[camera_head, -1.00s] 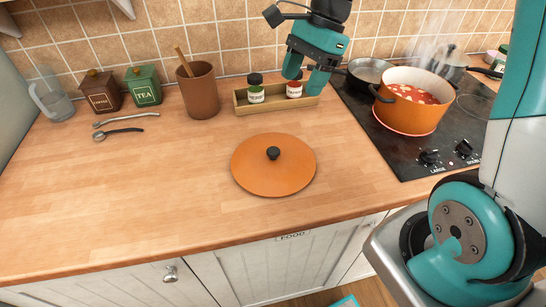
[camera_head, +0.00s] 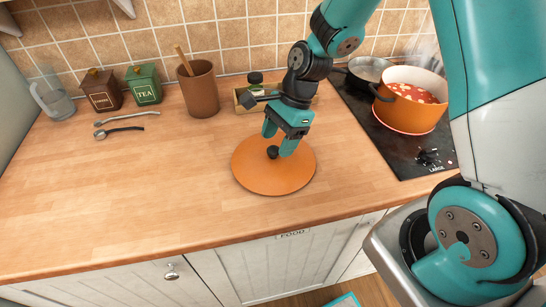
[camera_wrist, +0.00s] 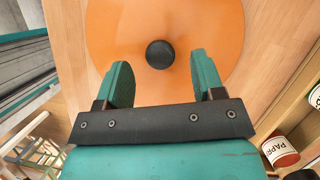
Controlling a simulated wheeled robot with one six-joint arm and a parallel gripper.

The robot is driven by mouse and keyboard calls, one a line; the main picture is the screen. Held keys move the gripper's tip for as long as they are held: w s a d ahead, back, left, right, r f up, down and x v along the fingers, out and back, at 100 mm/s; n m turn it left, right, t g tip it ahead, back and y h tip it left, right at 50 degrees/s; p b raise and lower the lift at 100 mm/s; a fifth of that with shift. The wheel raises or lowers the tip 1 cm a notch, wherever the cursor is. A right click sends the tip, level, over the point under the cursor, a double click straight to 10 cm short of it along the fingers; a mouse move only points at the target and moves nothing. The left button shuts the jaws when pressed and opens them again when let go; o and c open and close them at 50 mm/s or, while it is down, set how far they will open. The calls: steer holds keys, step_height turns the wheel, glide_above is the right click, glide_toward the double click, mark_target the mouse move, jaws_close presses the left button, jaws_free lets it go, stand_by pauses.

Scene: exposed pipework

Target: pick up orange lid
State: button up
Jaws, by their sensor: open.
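The orange lid (camera_head: 260,180) lies flat on the wooden counter, with a round black knob (camera_head: 272,153) at its middle. My gripper (camera_head: 278,146) is above the lid, with its teal fingers apart near the knob. In the wrist view the lid (camera_wrist: 200,40) fills the upper middle. There the black knob (camera_wrist: 160,54) shows just beyond the tips and between the lines of my open gripper (camera_wrist: 159,72). Nothing is held. Whether the fingertips are level with the knob is hard to tell.
A brown utensil pot (camera_head: 201,92), a wooden spice tray (camera_head: 241,104), and two tins stand at the back. Two spoons (camera_head: 122,130) lie at left. An orange pot of soup (camera_head: 410,100) stands on the black hob at right. The counter left of the lid is clear.

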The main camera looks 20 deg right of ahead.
steer(key=shift+x, duration=1.2)
jaws_close()
steer(key=shift+r, duration=0.15)
